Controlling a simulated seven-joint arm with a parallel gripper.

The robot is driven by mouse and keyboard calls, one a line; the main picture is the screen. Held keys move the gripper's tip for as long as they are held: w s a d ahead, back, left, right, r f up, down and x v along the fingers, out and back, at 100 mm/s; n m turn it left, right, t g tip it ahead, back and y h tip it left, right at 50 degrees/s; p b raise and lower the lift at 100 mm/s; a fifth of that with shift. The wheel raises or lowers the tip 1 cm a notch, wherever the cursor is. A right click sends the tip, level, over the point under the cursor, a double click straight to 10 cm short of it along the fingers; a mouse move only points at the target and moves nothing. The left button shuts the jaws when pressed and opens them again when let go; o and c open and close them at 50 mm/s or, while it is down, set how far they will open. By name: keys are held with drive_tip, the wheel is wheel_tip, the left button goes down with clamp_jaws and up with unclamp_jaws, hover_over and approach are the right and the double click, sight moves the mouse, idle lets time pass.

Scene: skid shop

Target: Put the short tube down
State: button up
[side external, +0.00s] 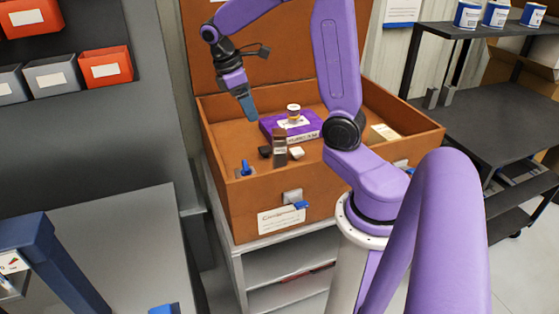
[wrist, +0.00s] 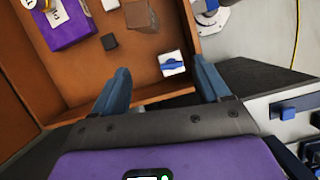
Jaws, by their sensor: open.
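My gripper (side external: 252,114) hangs inside the wooden case (side external: 237,200), toward its left side, open and empty. In the wrist view its two blue-grey fingers (wrist: 162,86) are spread with nothing between them. A brown upright piece (side external: 279,149) stands in front of a purple box (side external: 311,131); it also shows in the wrist view (wrist: 142,16). A small round container (side external: 293,113) with a pale lid and brown band stands upright on the purple box. I cannot tell for certain which of these is the short tube.
A dark cube (side external: 265,152) and a white piece (side external: 297,153) flank the brown piece. A white block with a blue part (wrist: 172,65) lies nearer my fingers. A beige box (side external: 384,134) lies at the right.

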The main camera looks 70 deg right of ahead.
sight(282, 143)
drive_tip(key=d+g, duration=0.1)
drive_tip(key=d, duration=0.4)
drive_tip(key=shift+m, duration=0.4)
drive_tip(key=x, duration=1.7)
drive_tip(key=shift+s+f, duration=0.1)
drive_tip(key=shift+c, duration=0.3)
clamp_jaws()
